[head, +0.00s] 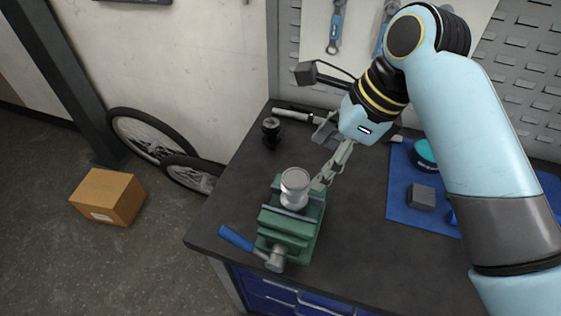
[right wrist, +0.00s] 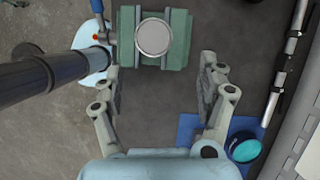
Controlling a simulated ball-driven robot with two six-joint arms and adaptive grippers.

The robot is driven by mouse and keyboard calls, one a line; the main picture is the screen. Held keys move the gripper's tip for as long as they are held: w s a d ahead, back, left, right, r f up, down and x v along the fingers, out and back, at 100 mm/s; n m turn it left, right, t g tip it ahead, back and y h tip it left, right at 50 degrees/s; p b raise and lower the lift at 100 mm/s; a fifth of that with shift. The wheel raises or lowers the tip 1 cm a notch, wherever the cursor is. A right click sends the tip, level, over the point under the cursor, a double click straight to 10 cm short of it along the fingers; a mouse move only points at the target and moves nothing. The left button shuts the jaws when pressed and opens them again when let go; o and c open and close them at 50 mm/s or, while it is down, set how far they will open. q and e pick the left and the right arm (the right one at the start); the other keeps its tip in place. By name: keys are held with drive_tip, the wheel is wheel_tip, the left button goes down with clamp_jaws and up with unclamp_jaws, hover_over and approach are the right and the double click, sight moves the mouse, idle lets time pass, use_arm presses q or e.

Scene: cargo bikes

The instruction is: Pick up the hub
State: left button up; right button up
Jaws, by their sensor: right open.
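The hub (head: 295,186), a silver spool-shaped part, stands upright on the green vise (head: 290,236) near the left end of the dark workbench. The right wrist view shows its round top (right wrist: 154,37) from above, over the vise (right wrist: 178,45). My right gripper (head: 322,180) is just to the right of the hub in the head view. In the right wrist view the gripper (right wrist: 160,68) has its two fingers wide apart with nothing between them, and the hub lies beyond the fingertips. My left gripper is not in view.
The vise has a blue handle (head: 236,239). A small black cylinder (head: 271,128) stands behind it on the bench (head: 345,262). A blue mat (head: 400,180) holds a dark block (head: 422,197) and a teal round item (head: 426,152). A cardboard box (head: 108,197) sits on the floor.

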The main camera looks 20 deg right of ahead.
sight(302, 180)
drive_tip(key=x, duration=0.4)
drive_tip(key=shift+a+f, duration=0.15)
drive_tip(key=shift+a, duration=0.25)
drive_tip(key=p+x, duration=0.1)
drive_tip(key=x, duration=0.4)
drive_tip(key=shift+s+a, duration=0.2)
drive_tip(key=shift+w+f, duration=0.1)
drive_tip(key=shift+f, duration=0.15)
drive_tip(key=c, duration=0.6)
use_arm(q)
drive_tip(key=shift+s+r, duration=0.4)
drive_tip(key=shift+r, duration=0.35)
use_arm(e)
clamp_jaws()
